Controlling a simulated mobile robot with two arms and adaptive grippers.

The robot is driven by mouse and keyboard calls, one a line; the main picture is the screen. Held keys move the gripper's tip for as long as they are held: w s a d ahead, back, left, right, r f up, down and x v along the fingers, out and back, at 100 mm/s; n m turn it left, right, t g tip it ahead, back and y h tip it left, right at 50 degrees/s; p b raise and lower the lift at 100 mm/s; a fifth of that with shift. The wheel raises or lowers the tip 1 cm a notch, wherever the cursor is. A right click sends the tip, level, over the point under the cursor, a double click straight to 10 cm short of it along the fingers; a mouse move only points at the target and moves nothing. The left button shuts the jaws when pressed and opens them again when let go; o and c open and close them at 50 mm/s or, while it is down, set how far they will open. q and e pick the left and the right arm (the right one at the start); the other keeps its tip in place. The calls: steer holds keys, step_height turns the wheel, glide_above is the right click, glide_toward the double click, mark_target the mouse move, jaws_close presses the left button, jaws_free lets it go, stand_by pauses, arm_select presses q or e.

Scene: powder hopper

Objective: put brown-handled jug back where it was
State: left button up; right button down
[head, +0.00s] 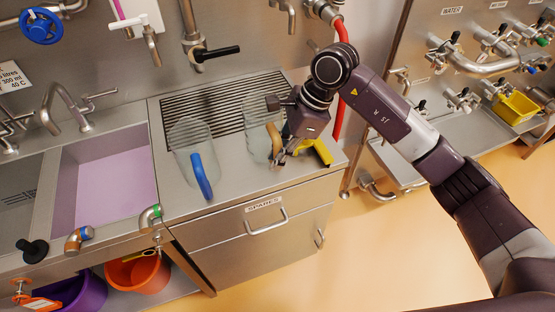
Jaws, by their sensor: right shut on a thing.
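The brown-handled jug (256,124) is a clear jug at the right part of the steel counter, by the slatted drain grille. Its tan-brown handle (273,138) faces my right gripper (281,158). My right gripper comes in from the right, is shut on the jug at its handle side, and partly hides it. I cannot tell whether the jug's base touches the counter. My left gripper is not in view.
A clear jug with a blue handle (203,176) stands to the left. A yellow object (322,151) lies just right of my gripper, partly hidden. The drain grille (222,105) has bare room. A sink (105,190) is at left; taps line the back wall.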

step_height(320, 180, down, 2)
steer(key=shift+f+p, duration=0.2)
steer(key=shift+p, duration=0.1)
steer(key=shift+f, duration=0.25)
steer(key=c, duration=1.9)
jaws_free()
steer(key=shift+r, duration=0.1)
steer(key=shift+r, duration=0.15)
steer(key=shift+b+v, duration=1.65)
steer(key=shift+v, duration=4.3)
steer(key=shift+a, duration=0.1)
